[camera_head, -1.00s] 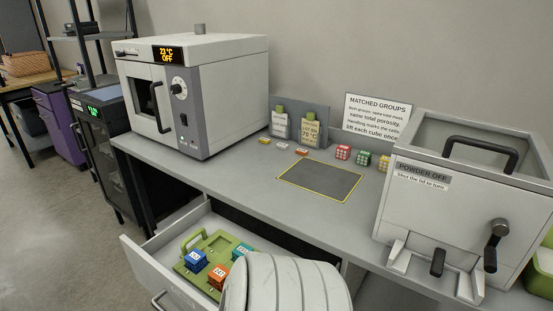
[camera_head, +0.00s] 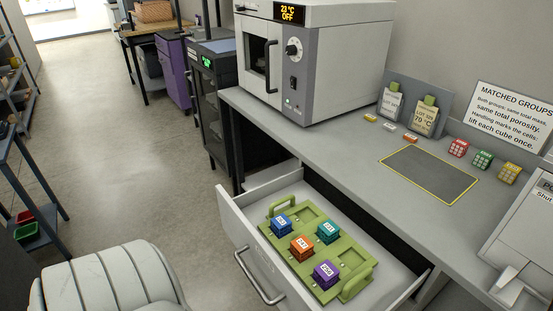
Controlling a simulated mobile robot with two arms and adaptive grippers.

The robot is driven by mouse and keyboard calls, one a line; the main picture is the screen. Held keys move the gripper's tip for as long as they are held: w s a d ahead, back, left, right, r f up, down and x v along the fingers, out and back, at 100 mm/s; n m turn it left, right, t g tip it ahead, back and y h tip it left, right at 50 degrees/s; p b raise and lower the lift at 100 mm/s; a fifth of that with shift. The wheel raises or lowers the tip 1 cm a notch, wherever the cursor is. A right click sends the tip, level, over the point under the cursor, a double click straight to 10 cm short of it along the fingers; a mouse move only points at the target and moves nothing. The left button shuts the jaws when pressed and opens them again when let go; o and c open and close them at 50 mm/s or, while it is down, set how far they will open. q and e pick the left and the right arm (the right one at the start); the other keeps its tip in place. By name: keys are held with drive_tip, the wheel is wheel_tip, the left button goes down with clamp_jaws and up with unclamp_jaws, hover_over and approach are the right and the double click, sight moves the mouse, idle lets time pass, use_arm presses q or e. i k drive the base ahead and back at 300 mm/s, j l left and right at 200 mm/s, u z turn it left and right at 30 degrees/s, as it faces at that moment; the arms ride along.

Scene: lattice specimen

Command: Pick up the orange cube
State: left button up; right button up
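The orange cube (camera_head: 302,247) has a white label on top. It sits in a green tray (camera_head: 345,257) inside the pulled-out drawer (camera_head: 236,222). A blue cube (camera_head: 281,225) is behind it to the left, a teal cube (camera_head: 328,232) is behind it to the right, and a purple cube (camera_head: 326,274) is in front of it to the right. The top and front of the orange cube show clearly, and nothing covers it. Neither of my grippers is in view.
The counter above the drawer carries an oven (camera_head: 312,62), a dark mat with a yellow border (camera_head: 428,174), and red (camera_head: 458,148), green (camera_head: 483,159) and yellow (camera_head: 509,172) lattice cubes. The tray has raised handles at both ends. Open floor lies left of the drawer.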

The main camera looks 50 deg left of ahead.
sight(302, 251)
drive_tip(key=u, duration=1.25)
